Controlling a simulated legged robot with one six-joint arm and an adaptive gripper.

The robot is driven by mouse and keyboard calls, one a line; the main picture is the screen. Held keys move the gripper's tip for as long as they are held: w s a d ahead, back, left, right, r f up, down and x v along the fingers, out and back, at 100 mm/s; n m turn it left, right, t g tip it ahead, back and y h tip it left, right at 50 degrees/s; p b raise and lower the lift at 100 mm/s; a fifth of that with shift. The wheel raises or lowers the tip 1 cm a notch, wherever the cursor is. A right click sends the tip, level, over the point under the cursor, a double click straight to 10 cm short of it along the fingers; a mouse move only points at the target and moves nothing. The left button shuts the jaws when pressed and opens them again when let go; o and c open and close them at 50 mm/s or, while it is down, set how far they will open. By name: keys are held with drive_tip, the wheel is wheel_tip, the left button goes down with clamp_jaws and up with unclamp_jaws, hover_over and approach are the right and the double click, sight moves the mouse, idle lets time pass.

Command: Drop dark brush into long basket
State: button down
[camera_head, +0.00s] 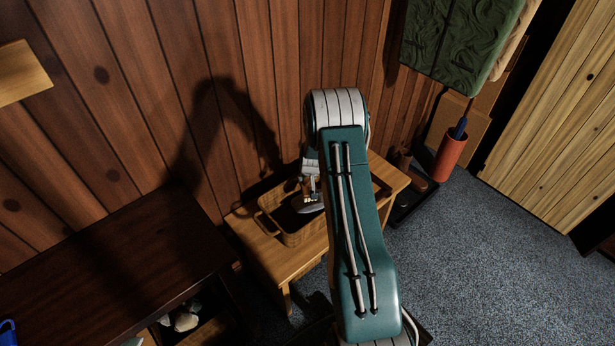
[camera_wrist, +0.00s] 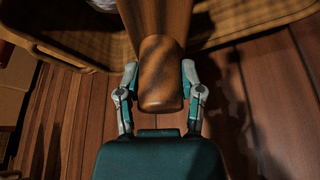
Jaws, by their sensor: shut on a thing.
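The long basket (camera_head: 291,236) is a tan woven tray with raised walls, standing on a small wooden bench. Its woven wall also shows along the top of the wrist view (camera_wrist: 255,22). My gripper (camera_wrist: 160,76) is shut on the brown wooden handle of the brush (camera_wrist: 160,98), one finger on each side. In the head view my gripper (camera_head: 311,180) is over the basket, with the brush below it. A greyish end of the brush (camera_head: 310,207) appears within the basket's outline; I cannot tell whether it touches the bottom. My arm hides the basket's right part.
The bench (camera_head: 262,256) stands against the wood-paneled wall. A dark table (camera_head: 110,262) is at the left, with pale items on a shelf beneath. A red cylinder (camera_head: 452,158) and hanging green cloth (camera_head: 455,40) are at the right. Blue-grey carpet (camera_head: 500,270) is open at lower right.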

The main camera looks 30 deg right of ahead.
drive_tip(key=shift+c, duration=0.8)
unclamp_jaws()
drive_tip(key=shift+r, duration=0.1)
drive_tip(key=v, duration=1.1)
drive_tip(key=shift+r, duration=0.3)
drive_tip(key=shift+s+r, duration=0.1)
drive_tip(key=shift+s, duration=0.05)
drive_tip(key=s+a+r+n, duration=0.1)
drive_tip(key=s+a+r, duration=0.3)
drive_tip(key=a+r, duration=0.45)
drive_tip(key=s+a+r+n, duration=0.1)
drive_tip(key=s+a+r, duration=0.3)
drive_tip(key=r, duration=0.8)
drive_tip(key=s+a+r, duration=0.2)
drive_tip(key=s+a, duration=0.1)
drive_tip(key=s, duration=0.4)
drive_tip(key=s+a+r+n+t+y, duration=0.1)
drive_tip(key=s+a+r, duration=0.2)
drive_tip(key=s, duration=0.3)
drive_tip(key=s+a+r+n, duration=0.1)
drive_tip(key=s+a+r, duration=0.2)
drive_tip(key=s+a, duration=0.2)
drive_tip(key=s, duration=0.2)
drive_tip(key=shift+s+a+r+y, duration=0.15)
drive_tip(key=shift+s+r+y, duration=0.1)
drive_tip(key=shift+s+y, duration=0.1)
